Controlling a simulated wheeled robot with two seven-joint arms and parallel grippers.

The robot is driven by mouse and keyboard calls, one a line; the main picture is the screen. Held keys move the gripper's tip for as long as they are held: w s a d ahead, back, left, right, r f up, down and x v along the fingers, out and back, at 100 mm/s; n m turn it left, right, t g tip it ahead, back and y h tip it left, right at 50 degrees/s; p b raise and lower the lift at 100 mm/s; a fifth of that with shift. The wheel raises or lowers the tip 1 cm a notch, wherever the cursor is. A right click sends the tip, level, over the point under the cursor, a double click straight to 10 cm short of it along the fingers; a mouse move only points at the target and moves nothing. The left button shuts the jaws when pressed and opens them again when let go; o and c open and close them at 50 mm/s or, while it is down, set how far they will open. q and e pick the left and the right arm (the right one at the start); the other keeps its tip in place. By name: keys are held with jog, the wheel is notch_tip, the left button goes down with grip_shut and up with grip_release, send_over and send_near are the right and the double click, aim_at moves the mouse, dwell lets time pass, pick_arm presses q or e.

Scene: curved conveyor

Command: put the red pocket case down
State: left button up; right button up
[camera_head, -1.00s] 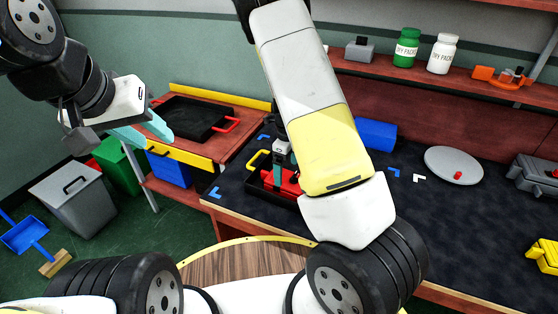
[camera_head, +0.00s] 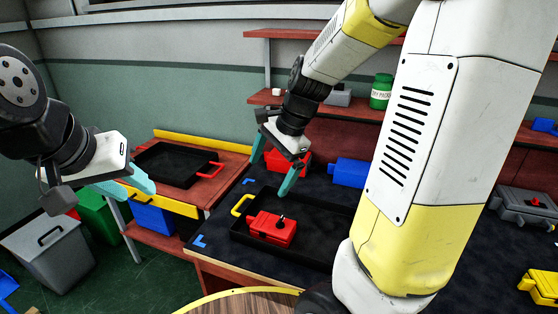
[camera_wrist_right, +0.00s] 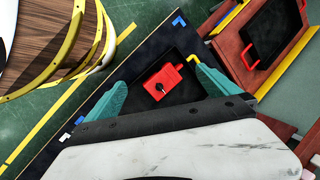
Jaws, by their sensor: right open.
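The red pocket case (camera_head: 271,228) lies flat in a black tray with a yellow handle (camera_head: 318,222). It has a small dark knob on top and also shows in the right wrist view (camera_wrist_right: 172,75), between and beyond the fingertips. My right gripper (camera_head: 273,172) is open and empty, above and behind the case, clear of it. Its teal fingers are spread wide in the right wrist view (camera_wrist_right: 158,92). My left gripper (camera_head: 128,190) hangs at the left, in front of the side table, with its teal fingers apart and nothing between them.
Another red box (camera_head: 300,165) stands behind my right gripper, partly hidden. A blue box (camera_head: 350,172) is right of it. A black tray with red handles (camera_head: 176,165) sits on the side table. My right arm hides much of the table's right part.

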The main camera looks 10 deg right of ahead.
jog(key=s+d+r+n+t+h, duration=0.1)
jog(key=s+r+n+t, duration=0.3)
jog(key=s+r+n, duration=0.5)
jog(key=s+n, duration=0.4)
jog(key=shift+s+d, duration=0.15)
jog(key=shift+d, duration=0.2)
jog(key=shift+c, duration=0.4)
